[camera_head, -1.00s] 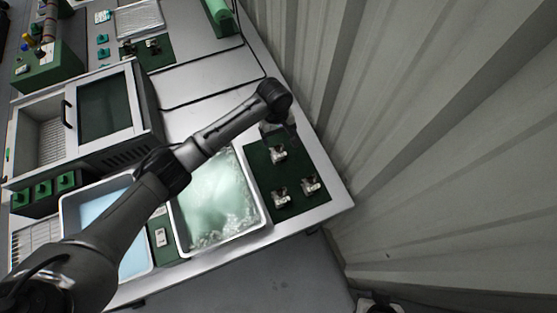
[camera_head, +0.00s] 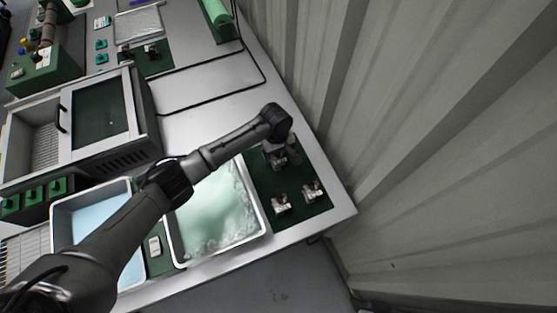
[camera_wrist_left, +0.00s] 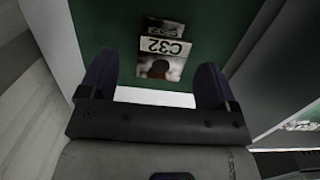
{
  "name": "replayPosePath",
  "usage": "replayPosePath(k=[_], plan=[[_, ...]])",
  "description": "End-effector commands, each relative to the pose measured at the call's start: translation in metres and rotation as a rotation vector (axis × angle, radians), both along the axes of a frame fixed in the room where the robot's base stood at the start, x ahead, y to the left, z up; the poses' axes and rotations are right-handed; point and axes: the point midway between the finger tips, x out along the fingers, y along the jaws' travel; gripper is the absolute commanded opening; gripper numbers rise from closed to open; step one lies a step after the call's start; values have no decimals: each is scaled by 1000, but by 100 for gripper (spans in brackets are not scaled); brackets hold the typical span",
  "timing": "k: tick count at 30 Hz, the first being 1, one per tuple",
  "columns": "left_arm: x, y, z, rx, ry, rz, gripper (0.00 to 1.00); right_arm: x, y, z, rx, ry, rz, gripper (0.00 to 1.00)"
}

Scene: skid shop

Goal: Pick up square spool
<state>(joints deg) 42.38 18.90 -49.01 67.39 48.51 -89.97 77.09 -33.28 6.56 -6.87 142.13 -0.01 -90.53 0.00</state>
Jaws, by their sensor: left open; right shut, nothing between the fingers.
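Small metallic parts stand on a dark green mat (camera_head: 262,187) at the worktop's right corner. Two show clearly, a front one (camera_head: 281,203) and a right one (camera_head: 313,191). I cannot tell by shape which is the square spool. My left gripper (camera_head: 281,158) is over the mat's far part and hides what is under it. In the left wrist view the left gripper (camera_wrist_left: 155,82) is open. A metallic block with an upside-down "C32" label (camera_wrist_left: 162,47) shows beyond and between its fingertips, apart from both. My right gripper is not in view.
A white tray of pale green, foamy liquid (camera_head: 262,222) is left of the mat, under my left arm. A tray of blue liquid (camera_head: 60,215) is further left. A cabinet with a sliding door (camera_head: 140,100) stands behind. A corrugated wall (camera_head: 430,130) rises at right.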

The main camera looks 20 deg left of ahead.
Motion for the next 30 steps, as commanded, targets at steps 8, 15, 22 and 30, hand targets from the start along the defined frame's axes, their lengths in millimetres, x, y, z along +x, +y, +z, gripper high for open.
replayPosePath(k=[8,15,22,30], plan=[[-4,-1,-38,1,2,1,83,0,-2,-16,-8,1,6,0],[-5,-2,-45,0,0,0,83,0,-3,-17,-10,1,7,0],[-5,-2,-45,0,0,0,70,0,-2,-17,-8,1,6,0],[-5,-2,-45,0,0,0,44,0,-1,-17,-3,1,2,0]])
